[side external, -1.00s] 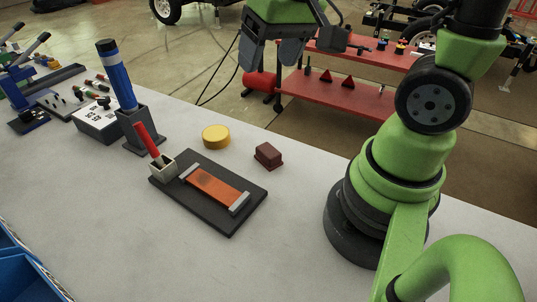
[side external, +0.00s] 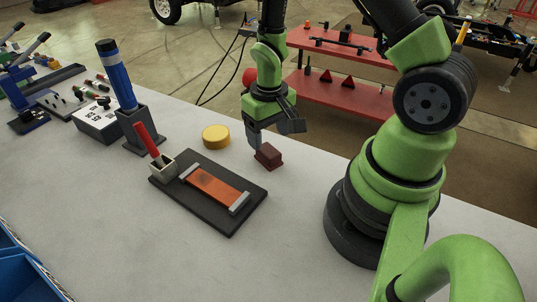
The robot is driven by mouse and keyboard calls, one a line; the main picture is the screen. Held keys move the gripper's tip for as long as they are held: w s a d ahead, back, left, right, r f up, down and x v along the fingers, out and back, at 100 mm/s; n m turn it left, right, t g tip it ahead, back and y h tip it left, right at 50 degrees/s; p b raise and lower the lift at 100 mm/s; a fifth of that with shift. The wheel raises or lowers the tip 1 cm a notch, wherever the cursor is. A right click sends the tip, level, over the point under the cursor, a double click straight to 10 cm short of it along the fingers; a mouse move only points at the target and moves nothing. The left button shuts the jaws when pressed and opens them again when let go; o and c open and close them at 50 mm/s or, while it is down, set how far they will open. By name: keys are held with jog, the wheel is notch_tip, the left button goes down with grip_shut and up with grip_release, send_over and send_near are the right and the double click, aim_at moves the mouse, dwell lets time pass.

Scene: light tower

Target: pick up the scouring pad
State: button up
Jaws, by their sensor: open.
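The scouring pad, a small dark maroon block (side external: 269,157), lies on the light grey worktop to the right of the yellow disc. My gripper (side external: 266,141) points down right at the pad, low over the worktop. One grey finger comes down at the pad's left far side. Where the other fingertip ends is hard to make out. The jaws are open, and the pad still rests on the worktop. I cannot tell whether a finger touches it.
A black board (side external: 219,216) with an orange plate (side external: 213,187) lies just in front. A yellow disc (side external: 216,136), a red-handled brush in a small cup (side external: 162,166) and a blue cylinder in a dark holder (side external: 117,80) stand left. Bare worktop lies right of the pad.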

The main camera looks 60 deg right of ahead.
aim_at(269, 150)
notch_tip(269, 150, down, 5)
jog(key=shift+a+f, duration=0.1)
jog(key=shift+a, duration=0.05)
jog(key=c, duration=1.1)
notch_tip(269, 150, up, 10)
jog(key=shift+r, duration=0.1)
